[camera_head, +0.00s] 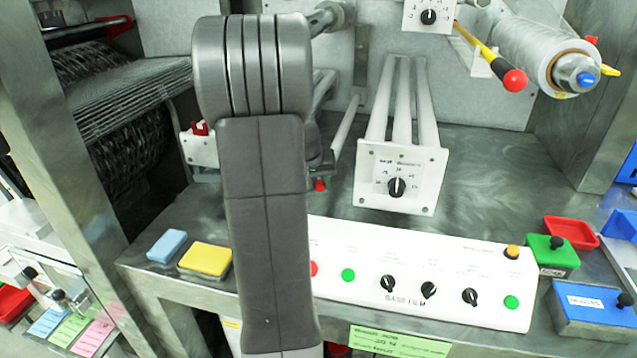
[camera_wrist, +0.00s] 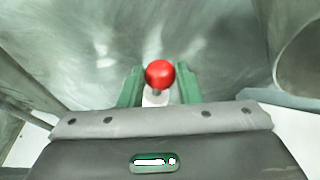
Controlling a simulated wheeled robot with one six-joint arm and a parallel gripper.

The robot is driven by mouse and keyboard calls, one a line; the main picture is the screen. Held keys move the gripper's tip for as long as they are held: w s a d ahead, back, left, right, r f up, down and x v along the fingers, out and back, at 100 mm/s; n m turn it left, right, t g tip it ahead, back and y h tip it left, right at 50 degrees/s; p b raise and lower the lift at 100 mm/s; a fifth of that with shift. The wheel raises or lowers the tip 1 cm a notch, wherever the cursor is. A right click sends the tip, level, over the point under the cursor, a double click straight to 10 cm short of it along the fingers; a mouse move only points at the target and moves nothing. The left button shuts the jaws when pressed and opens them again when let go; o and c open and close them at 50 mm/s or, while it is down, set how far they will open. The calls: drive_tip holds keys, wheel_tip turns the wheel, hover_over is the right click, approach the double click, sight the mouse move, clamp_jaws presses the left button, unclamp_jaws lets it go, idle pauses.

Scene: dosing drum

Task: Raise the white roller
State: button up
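My gripper (camera_wrist: 159,78) shows in the wrist view with its two green fingers apart, one on each side of a red ball knob (camera_wrist: 160,73). A slim gap seems to show beside the knob, and I cannot tell whether the fingers touch it. A short white part lies just below the knob. In the head view my arm hides the gripper; a small red knob (camera_head: 320,185) shows beside the arm. Several white rollers (camera_head: 403,100) run back from a white plate with a dial (camera_head: 396,187). I cannot tell which roller the knob belongs to.
A white control panel (camera_head: 420,270) with dials and buttons lies along the front. A film roll (camera_head: 530,50) and a yellow lever with a red knob (camera_head: 515,81) are at upper right. Yellow (camera_head: 206,258) and blue (camera_head: 167,246) pads lie left. The metal deck right of the rollers is clear.

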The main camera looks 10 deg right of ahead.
clamp_jaws()
wheel_tip(320, 180, up, 24)
drive_tip(key=p, duration=1.4)
drive_tip(key=o, duration=0.8)
unclamp_jaws()
drive_tip(key=shift+f, duration=0.1)
drive_tip(key=shift+o, duration=0.2)
drive_tip(key=b+v, duration=0.1)
drive_tip(key=v, duration=1.2)
drive_tip(key=shift+r+b, duration=0.35)
